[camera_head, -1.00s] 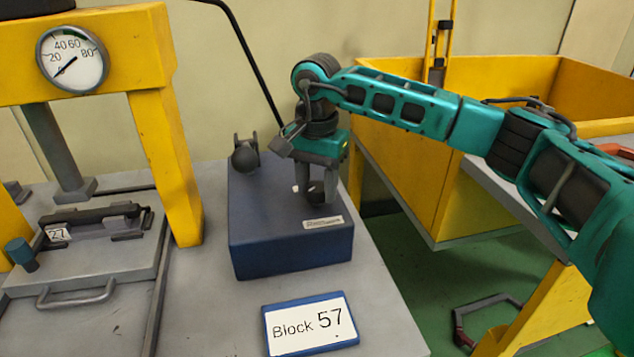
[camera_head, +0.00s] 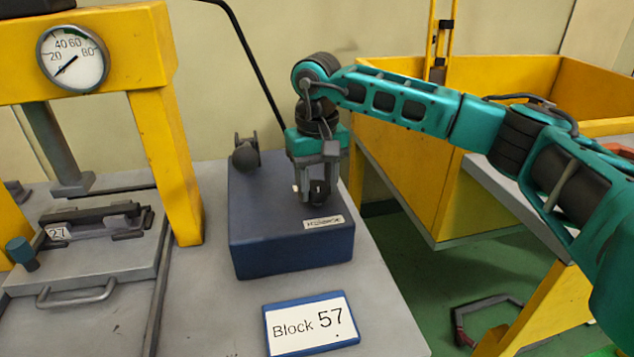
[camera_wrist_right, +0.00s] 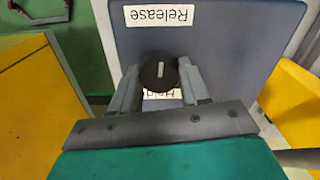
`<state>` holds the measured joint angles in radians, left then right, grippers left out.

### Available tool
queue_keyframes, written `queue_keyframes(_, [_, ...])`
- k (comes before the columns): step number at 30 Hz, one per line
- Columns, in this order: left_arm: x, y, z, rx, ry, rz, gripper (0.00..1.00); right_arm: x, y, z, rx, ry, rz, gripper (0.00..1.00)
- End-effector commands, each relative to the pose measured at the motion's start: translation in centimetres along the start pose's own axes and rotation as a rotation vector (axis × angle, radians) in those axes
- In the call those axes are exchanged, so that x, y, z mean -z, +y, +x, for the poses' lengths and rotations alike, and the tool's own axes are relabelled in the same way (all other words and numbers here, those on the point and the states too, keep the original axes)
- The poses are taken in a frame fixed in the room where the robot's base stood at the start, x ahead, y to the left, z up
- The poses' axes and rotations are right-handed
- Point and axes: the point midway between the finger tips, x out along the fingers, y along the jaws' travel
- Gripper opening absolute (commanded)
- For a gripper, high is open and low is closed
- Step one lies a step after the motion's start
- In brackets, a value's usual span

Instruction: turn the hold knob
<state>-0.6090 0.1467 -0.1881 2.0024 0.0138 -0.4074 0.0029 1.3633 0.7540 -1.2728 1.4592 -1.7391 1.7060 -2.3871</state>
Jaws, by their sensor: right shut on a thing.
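The hold knob (camera_wrist_right: 159,71) is a round black knob with a short pale pointer line, on top of a dark blue box (camera_head: 290,256). In the right wrist view it sits between the two fingertips of my right gripper (camera_wrist_right: 158,75), which is shut on it. A white label partly hidden by the knob (camera_wrist_right: 160,94) seems to read "Hold". In the head view my right gripper (camera_head: 319,186) points down at the box top, and its fingers partly hide the knob. My left gripper is not in view.
A white "Release" label (camera_wrist_right: 159,16) is on the box. A "Block 57" sign (camera_head: 311,324) lies in front. A yellow press frame with a gauge (camera_head: 72,59) is left; a yellow bin (camera_head: 410,190) is right.

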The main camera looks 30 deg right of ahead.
Motion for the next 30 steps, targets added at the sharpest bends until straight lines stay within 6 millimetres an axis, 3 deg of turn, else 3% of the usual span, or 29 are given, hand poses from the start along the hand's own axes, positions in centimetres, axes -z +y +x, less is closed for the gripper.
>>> queue_keyframes(23, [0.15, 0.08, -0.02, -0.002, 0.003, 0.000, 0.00, 0.02, -0.02, -0.09, 0.001, 0.002, -0.110, 0.15])
queue_keyframes(24, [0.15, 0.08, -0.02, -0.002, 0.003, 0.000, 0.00, 0.02, -0.02, -0.09, 0.000, 0.002, -0.110, 0.47])
queue_keyframes(30, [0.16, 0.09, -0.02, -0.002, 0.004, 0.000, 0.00, 0.01, -0.02, -0.06, 0.000, 0.001, -0.109, 0.66])
